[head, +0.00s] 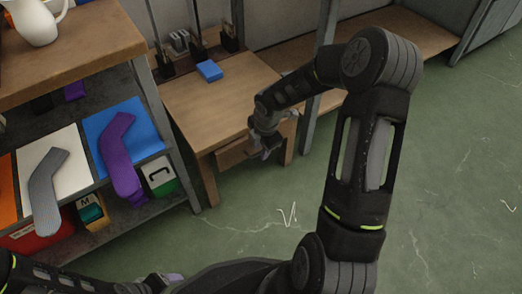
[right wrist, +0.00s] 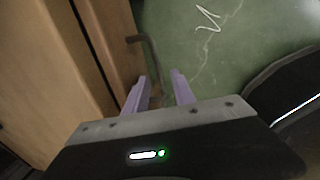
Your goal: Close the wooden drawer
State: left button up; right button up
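The wooden drawer (head: 232,153) is under the front edge of a small wooden table (head: 225,98) in the head view, partly hidden by my right gripper (head: 268,148). In the right wrist view, a wooden front (right wrist: 112,40) has a dark bar handle (right wrist: 150,55), with a dark gap to the wood left of it. My right gripper, also in that view (right wrist: 157,92), has its two purple fingers apart. The handle's lower end runs toward the space between them; contact cannot be told. My left gripper (head: 168,278) is low in the head view, mostly hidden.
A blue box (head: 209,70) and dark holders lie on the small table. At left, a shelf unit carries grey (head: 45,190) and purple (head: 120,155) sock shapes, with bins below. A white pitcher (head: 36,20) stands on top. Green floor (head: 440,190) at right is clear.

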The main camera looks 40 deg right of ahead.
jog(key=shift+c, duration=0.4)
grip_shut()
dwell(1.0)
